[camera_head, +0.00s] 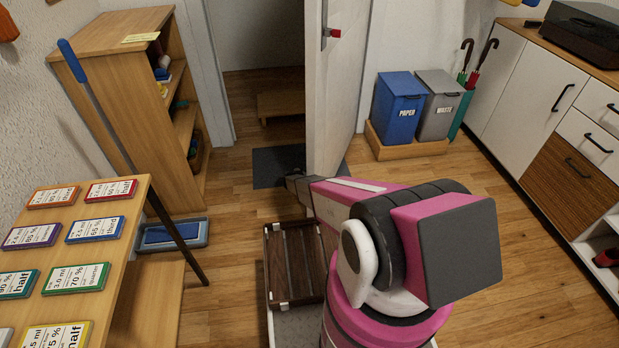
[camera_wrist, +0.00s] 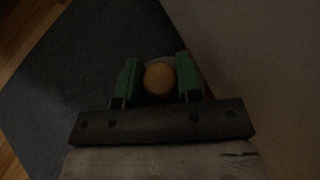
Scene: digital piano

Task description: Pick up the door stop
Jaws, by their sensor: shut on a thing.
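The door stop (camera_wrist: 159,79) shows in the wrist view as a round orange-tan top with a greyish rim behind it. It sits between the two green fingers of my gripper (camera_wrist: 159,82), which are shut on it. The dark mat (camera_wrist: 60,85) lies below and to the left. In the head view the door stop is hidden by my arm and the door. My arm reaches to the foot of the open white door (camera_head: 335,90). I cannot tell whether the door stop touches the floor.
A dark mat (camera_head: 270,167) lies in the doorway. A wooden bookcase (camera_head: 125,90) stands left of it. Blue and grey bins (camera_head: 398,97) stand right of the door. A table (camera_head: 120,225) with coloured cards is at the left. Wooden floor is free at the right.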

